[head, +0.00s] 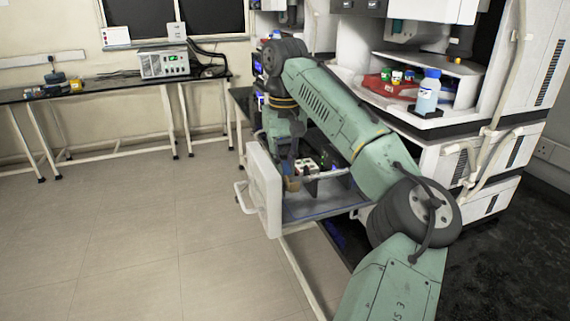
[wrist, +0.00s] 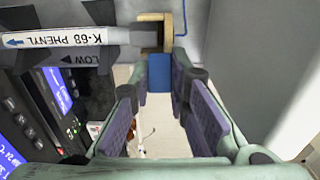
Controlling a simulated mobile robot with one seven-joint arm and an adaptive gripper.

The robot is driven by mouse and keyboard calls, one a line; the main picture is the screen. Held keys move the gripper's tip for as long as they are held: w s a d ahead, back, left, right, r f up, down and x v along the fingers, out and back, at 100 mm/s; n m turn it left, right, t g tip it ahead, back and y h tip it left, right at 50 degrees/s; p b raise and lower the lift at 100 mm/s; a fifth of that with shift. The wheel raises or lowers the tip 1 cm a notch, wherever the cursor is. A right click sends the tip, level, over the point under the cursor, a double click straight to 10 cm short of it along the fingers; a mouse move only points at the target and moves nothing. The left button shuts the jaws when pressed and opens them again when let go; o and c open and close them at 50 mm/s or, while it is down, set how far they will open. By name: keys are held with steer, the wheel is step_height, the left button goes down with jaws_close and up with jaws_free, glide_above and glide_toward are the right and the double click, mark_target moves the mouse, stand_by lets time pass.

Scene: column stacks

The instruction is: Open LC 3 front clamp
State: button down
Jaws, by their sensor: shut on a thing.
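In the wrist view, a tan clamp (wrist: 166,22) sits at the right end of a white column labelled "K-68 PHENYL" (wrist: 75,39). A blue block (wrist: 160,75) lies just below the clamp, between the tips of my gripper (wrist: 160,70). My gripper's purple-padded fingers are shut on this blue block, with a gap between them farther back. In the head view, my gripper (head: 291,170) reaches down behind the white front panel, beside a small tan part (head: 292,184). My arm hides much of this area. The label LC 3 is not readable.
A white open front panel (head: 265,190) stands close left of my gripper. Instrument screens (wrist: 58,90) are at left in the wrist view, and a grey wall (wrist: 250,60) is close at right. A blue-capped bottle (head: 428,92) stands right of my arm. The floor at left is clear.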

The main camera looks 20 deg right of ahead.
stand_by(0.5)
steer(key=c, duration=1.5)
jaws_free()
step_height(320, 180, up, 7)
steer(key=shift+w+r, duration=0.1)
steer(key=shift+r, duration=0.1)
